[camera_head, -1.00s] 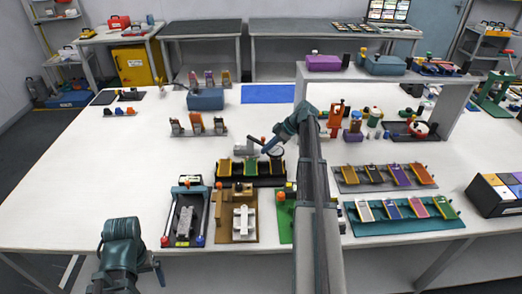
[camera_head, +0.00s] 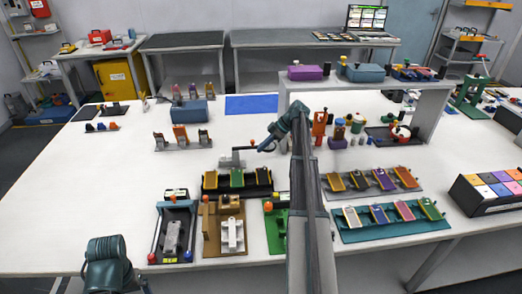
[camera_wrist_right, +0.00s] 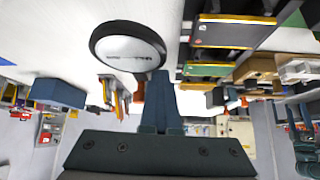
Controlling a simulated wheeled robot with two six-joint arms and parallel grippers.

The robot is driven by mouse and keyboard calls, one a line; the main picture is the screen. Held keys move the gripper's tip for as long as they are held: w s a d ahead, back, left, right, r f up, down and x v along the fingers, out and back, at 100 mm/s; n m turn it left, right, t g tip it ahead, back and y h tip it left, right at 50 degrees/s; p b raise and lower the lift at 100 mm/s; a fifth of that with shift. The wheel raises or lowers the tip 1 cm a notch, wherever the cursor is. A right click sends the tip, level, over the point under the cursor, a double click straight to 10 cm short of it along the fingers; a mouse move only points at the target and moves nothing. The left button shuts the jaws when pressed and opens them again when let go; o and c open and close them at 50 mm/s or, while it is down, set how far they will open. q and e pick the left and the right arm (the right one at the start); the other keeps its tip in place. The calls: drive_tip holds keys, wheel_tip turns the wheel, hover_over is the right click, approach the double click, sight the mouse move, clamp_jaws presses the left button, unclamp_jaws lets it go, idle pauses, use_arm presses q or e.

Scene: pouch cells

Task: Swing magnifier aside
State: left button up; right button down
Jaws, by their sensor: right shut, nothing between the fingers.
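The magnifier stand (camera_head: 232,162) is a small grey base with an arm and a red knob, behind the dark tray of cells (camera_head: 210,189). In the right wrist view its round, black-rimmed lens (camera_wrist_right: 130,45) hangs at the upper left. My right gripper (camera_head: 264,147) is beside the arm's knob end in the head view. In the right wrist view its fingers (camera_wrist_right: 158,85) are together and empty, just below the lens rim; I cannot tell if they touch it. The lens is not clear in the head view. Only a link of my left arm shows at the lower left; its fingers are out of sight.
A black fixture (camera_head: 174,232), a tan fixture (camera_head: 211,245) and a green plate (camera_head: 272,243) stand in front. Trays of coloured cells lie to the right, below a raised shelf (camera_head: 350,88).

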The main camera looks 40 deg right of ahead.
use_arm(q)
drive_tip(key=shift+s, duration=0.1)
use_arm(e)
drive_tip(key=shift+w+d, duration=0.2)
drive_tip(key=shift+d, duration=0.45)
drive_tip(key=shift+a, duration=0.1)
drive_tip(key=a, duration=0.1)
drive_tip(key=s+a, duration=0.1)
drive_tip(key=a, duration=0.2)
drive_tip(key=shift+s+a+r+p, duration=0.25)
drive_tip(key=shift+s+r+p, duration=0.05)
drive_tip(key=shift+r+p, duration=0.1)
drive_tip(key=d+r+p, duration=0.2)
drive_tip(key=w+d+r+p, duration=0.1)
drive_tip(key=d+r+p, duration=0.1)
drive_tip(key=r+p, duration=0.1)
drive_tip(key=w+d+r+p, duration=0.1)
drive_tip(key=r+p, duration=0.1)
drive_tip(key=shift+w+d+r, duration=0.1)
drive_tip(key=shift+d+r, duration=0.05)
drive_tip(key=shift+d, duration=0.25)
use_arm(q)
wheel_tip(320, 180, up, 8)
drive_tip(key=s+d, duration=0.1)
drive_tip(key=shift+s+d, duration=0.3)
drive_tip(key=shift+d, duration=0.1)
